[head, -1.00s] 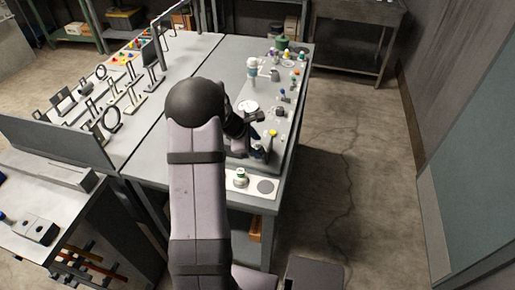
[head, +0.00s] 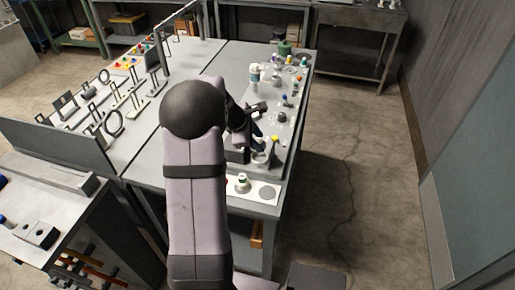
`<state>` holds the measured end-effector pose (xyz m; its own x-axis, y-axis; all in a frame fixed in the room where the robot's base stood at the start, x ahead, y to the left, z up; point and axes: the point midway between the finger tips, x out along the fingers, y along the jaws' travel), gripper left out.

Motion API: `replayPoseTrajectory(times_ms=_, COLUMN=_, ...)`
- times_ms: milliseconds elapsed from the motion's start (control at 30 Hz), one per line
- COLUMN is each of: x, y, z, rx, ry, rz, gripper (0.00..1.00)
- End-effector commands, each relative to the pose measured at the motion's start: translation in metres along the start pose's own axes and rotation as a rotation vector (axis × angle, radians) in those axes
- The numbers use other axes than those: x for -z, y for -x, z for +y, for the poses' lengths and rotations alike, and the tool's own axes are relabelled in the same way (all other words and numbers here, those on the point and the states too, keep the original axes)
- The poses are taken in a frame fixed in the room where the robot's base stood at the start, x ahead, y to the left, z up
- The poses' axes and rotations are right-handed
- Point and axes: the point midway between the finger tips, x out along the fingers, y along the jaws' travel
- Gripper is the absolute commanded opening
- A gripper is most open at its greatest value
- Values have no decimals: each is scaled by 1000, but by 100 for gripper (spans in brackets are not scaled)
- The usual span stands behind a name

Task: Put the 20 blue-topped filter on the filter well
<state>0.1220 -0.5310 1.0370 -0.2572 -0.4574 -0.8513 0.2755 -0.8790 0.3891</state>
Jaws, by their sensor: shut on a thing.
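My gripper (head: 259,108) is over the right part of the grey bench, partly behind my own arm. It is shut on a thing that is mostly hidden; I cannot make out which. A small dark bluish shape (head: 257,131) shows just below it, too small to identify. A small blue-topped piece (head: 285,99) stands to the right, apart from the gripper. A round, pale-rimmed holder (head: 262,158), possibly the filter well, stands nearer than the gripper. Number marks are too small to read.
A yellow-topped piece (head: 275,140) stands close by the round holder. A green-topped piece (head: 242,183) sits on a white strip (head: 254,190) at the bench's front edge. A white bottle (head: 254,76) and a green container (head: 284,48) stand farther back. Ring stands (head: 110,120) fill the left.

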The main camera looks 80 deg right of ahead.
Motion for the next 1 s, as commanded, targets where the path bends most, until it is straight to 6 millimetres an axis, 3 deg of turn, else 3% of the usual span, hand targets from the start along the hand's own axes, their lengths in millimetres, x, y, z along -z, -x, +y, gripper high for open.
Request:
replayPoseTrajectory(times_ms=200, x=-12, y=28, z=14, rx=-4, ry=-2, rz=-1, gripper=7)
replayPoseTrajectory(times_ms=400, x=-17, y=40, z=19, rx=-1, ry=0, rz=-1, gripper=7)
replayPoseTrajectory(times_ms=733, x=-19, y=40, z=21, rx=13, ry=57, rz=31, gripper=7)
replayPoseTrajectory(times_ms=1000, x=-19, y=32, z=23, rx=50, ry=258, rz=123, gripper=7)
